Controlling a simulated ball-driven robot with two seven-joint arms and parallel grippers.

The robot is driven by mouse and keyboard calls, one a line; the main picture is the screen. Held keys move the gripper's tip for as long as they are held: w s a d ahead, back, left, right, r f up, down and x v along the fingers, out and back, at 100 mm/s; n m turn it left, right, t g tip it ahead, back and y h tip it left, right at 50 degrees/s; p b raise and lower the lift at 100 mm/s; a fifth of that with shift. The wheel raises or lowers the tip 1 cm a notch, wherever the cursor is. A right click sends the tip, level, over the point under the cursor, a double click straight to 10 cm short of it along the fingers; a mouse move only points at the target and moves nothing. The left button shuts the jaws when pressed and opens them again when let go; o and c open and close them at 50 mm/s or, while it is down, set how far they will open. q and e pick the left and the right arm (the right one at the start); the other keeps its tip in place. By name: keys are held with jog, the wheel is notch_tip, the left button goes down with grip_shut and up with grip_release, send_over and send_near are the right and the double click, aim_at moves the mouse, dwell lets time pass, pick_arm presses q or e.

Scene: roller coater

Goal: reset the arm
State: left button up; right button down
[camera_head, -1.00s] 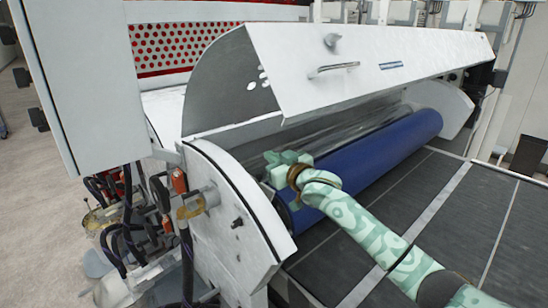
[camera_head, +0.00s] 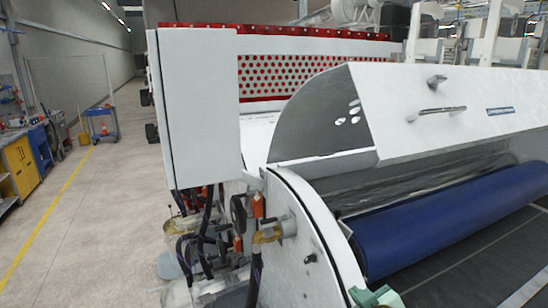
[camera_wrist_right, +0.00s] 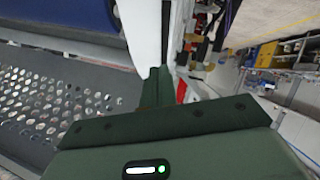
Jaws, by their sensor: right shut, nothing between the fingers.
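My right gripper (camera_head: 375,296) shows only as a small pale green piece at the bottom edge of the head view. It is beside the curved white side plate (camera_head: 315,225) and in front of the blue roller (camera_head: 450,220). In the right wrist view, its dark green fingers (camera_wrist_right: 155,88) are together and hold nothing. The white panel edge stands just beyond them; I cannot tell whether they touch. Most of my right arm is out of the head view. My left gripper is not in view.
The coater's raised white cover (camera_head: 430,105) is above the roller. Hoses and fittings (camera_head: 215,225) hang left of the side plate. A dark conveyor (camera_head: 470,270) lies in front of the roller. Open floor (camera_head: 100,200) is at the left, with a yellow cabinet (camera_head: 20,165) beyond.

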jog(key=s+d+f+g+h, duration=0.2)
jog(key=s+d, duration=0.1)
jog(key=s, duration=0.5)
jog(key=s+d+f+g+h, duration=0.2)
jog(key=s+d, duration=0.1)
jog(key=s, duration=0.5)
jog(key=s+d+f+g+h, duration=0.15)
jog(key=s+d, duration=0.25)
jog(key=s, duration=0.5)
jog(key=s+a+f+g+y+b, duration=0.2)
jog(key=f+b, duration=0.7)
jog(key=f, duration=1.4)
jog(key=s+a+f+g+y+b, duration=0.1)
jog(key=s+a+f+g+b, duration=0.2)
jog(key=f+b, duration=1.3)
jog(key=s+f+m+b, duration=0.1)
jog(key=s+f, duration=0.5)
jog(key=f, duration=0.5)
jog(key=s+f+m+g+b, duration=0.1)
jog(key=s+f+b, duration=0.1)
jog(key=s+f, duration=0.5)
jog(key=s+f+y+b, duration=0.1)
jog(key=s+f, duration=0.5)
jog(key=f, duration=0.9)
jog(key=shift+s+d+f+m+g+b, duration=0.2)
jog(key=shift+s+f+m+g+b, duration=0.15)
jog(key=shift+b, duration=0.25)
